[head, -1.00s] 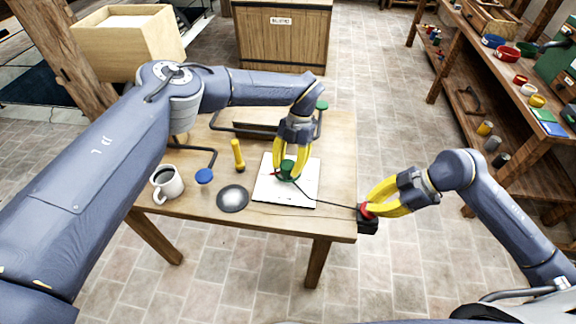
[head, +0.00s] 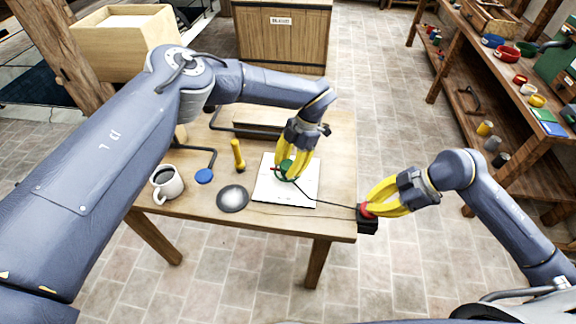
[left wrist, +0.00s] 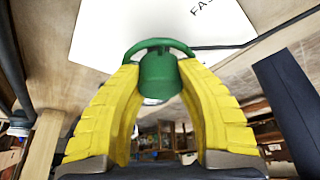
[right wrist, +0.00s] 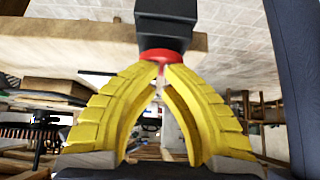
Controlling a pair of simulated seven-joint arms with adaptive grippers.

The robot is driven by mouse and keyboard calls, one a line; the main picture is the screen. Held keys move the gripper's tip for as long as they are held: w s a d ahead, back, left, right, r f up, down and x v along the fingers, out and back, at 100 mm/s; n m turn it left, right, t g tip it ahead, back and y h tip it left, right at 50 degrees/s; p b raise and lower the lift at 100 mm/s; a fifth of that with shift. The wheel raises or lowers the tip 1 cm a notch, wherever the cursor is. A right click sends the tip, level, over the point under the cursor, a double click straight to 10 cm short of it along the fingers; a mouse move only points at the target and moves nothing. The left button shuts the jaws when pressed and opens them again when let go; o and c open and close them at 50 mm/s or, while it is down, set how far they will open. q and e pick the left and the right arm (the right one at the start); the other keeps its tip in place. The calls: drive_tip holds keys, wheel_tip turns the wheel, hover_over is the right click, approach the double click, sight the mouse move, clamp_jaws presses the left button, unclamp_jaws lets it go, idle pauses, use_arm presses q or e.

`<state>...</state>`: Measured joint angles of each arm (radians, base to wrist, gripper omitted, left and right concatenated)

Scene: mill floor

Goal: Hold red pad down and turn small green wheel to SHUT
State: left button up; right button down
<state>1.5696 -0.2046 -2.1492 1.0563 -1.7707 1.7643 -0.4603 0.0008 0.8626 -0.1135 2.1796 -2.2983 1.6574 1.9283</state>
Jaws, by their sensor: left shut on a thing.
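The small green wheel (head: 285,170) stands on a white sheet on the table. It shows as a green rim and hub (left wrist: 158,72) in the left wrist view. My left gripper (head: 287,174) is shut on the wheel, with a yellow finger on each side of the hub. The red pad (head: 366,210) sits on a black box (head: 368,226) at the table's front right corner. My right gripper (head: 370,208) has its fingertips together against the red pad, which also shows in the right wrist view (right wrist: 160,55). The SHUT mark cannot be made out.
The white sheet (head: 304,191) bears partly hidden lettering. A dark cable runs from the wheel area to the black box. A mug (head: 167,184), a blue disc (head: 204,176), a grey round plate (head: 232,198) and a yellow-handled tool (head: 238,155) stand left of the sheet.

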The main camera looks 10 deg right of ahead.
use_arm(q)
drive_tip(key=shift+s+f, duration=0.1)
drive_tip(key=shift+s, duration=0.05)
drive_tip(key=o, duration=1.2)
drive_tip(key=shift+o, duration=0.2)
drive_tip(key=v, duration=1.2)
use_arm(e)
drive_tip(key=shift+r, duration=3.55)
